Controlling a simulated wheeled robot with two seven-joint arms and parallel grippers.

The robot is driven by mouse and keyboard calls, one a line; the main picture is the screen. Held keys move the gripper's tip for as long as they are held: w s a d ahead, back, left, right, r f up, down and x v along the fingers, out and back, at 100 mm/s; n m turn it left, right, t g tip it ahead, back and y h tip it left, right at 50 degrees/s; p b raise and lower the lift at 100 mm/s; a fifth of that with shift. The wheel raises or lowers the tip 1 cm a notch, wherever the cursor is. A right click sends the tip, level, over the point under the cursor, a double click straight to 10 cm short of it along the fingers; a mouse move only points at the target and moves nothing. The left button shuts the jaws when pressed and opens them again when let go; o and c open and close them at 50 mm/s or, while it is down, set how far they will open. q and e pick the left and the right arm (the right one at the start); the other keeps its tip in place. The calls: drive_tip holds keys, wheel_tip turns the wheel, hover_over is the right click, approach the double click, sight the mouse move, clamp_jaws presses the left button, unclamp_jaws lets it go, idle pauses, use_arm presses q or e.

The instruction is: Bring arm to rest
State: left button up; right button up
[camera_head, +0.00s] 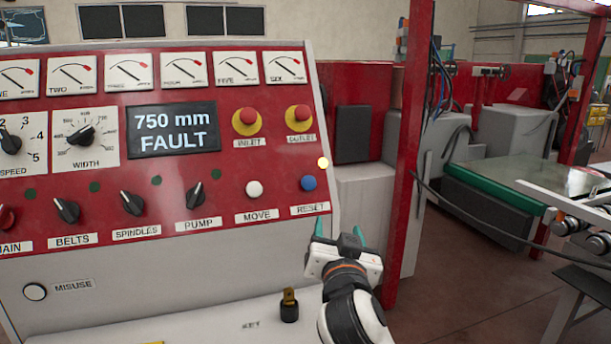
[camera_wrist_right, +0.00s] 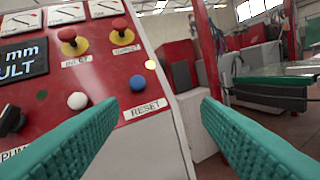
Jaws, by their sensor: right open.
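My right gripper (camera_head: 338,234) is in front of the lower right edge of the red control panel (camera_head: 110,185). Its two green fingers are apart with nothing between them, as the right wrist view (camera_wrist_right: 160,125) also shows. The blue RESET button (camera_head: 308,183) is just above the gripper in the head view, and it shows between the fingers in the wrist view (camera_wrist_right: 138,83). The white MOVE button (camera_head: 254,188) is to its left. The display (camera_head: 172,131) reads "750 mm FAULT". My left gripper is in neither view.
Red INLET (camera_head: 247,117) and OUTLET (camera_head: 300,114) buttons sit higher on the panel. A brass key (camera_head: 289,305) stands on the ledge left of my right forearm. A red post (camera_head: 409,150) rises right of the panel. A green-edged conveyor (camera_head: 495,188) is at right, with floor between.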

drive_tip(key=s+d+f+n+g, duration=0.1)
drive_tip(key=s+d+f+g, duration=0.25)
drive_tip(key=f, duration=0.45)
drive_tip(key=s+d+f+g, duration=0.2)
drive_tip(key=s+f, duration=0.2)
drive_tip(key=f, duration=0.4)
drive_tip(key=s+d+f+n+g, duration=0.1)
drive_tip(key=s+d+f+g, duration=0.2)
drive_tip(key=f, duration=0.5)
drive_tip(key=s+d+f+n+g, duration=0.15)
drive_tip(key=s+f, duration=0.25)
drive_tip(key=s, duration=0.4)
drive_tip(key=s+d+f+n+g, duration=0.1)
drive_tip(key=s+d+f+g, duration=0.25)
drive_tip(key=s, duration=0.45)
drive_tip(key=s+d+f+n+g, duration=0.15)
drive_tip(key=s+f, duration=0.25)
drive_tip(key=s, duration=0.4)
wheel_tip(320, 180, down, 27)
drive_tip(key=s+g, duration=0.1)
drive_tip(key=s+d+f+g, duration=0.1)
drive_tip(key=s+d+f, duration=0.1)
drive_tip(key=s+f, duration=1.3)
drive_tip(key=shift+s+d+f+g, duration=0.25)
drive_tip(key=shift+s+d+g, duration=0.1)
drive_tip(key=shift+s, duration=0.4)
